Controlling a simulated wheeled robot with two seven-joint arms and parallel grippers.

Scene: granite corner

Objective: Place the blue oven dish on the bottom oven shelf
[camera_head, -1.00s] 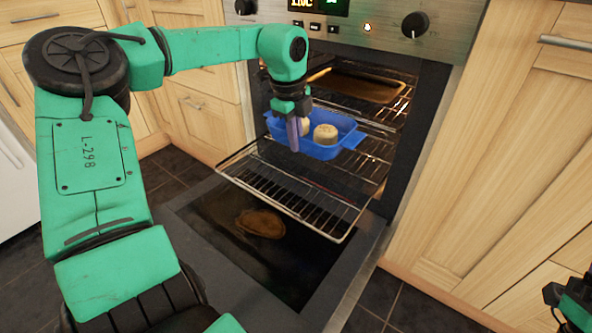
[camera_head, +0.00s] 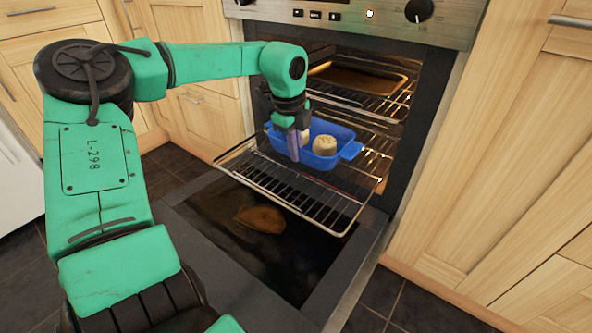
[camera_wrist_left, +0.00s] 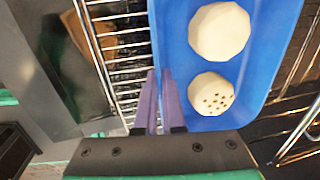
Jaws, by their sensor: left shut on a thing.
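The blue oven dish (camera_head: 335,160) is at the oven mouth, over the inner part of the pulled-out bottom oven shelf (camera_head: 328,212). It holds two pale round buns (camera_head: 324,145), which also show in the left wrist view (camera_wrist_left: 219,32). My left gripper (camera_head: 294,146) is shut on the dish's near wall, its purple fingers pointing down. In the left wrist view the fingers (camera_wrist_left: 160,98) pinch the edge of the dish (camera_wrist_left: 262,60). I cannot tell whether the dish's base touches the shelf. My right gripper is not in view.
The oven door (camera_head: 235,275) is folded down below the shelf, with a brown stain on its glass. A tray (camera_head: 356,85) sits on an upper rack inside the oven. Wooden cabinets (camera_head: 490,150) stand on both sides. The front part of the bottom shelf is bare.

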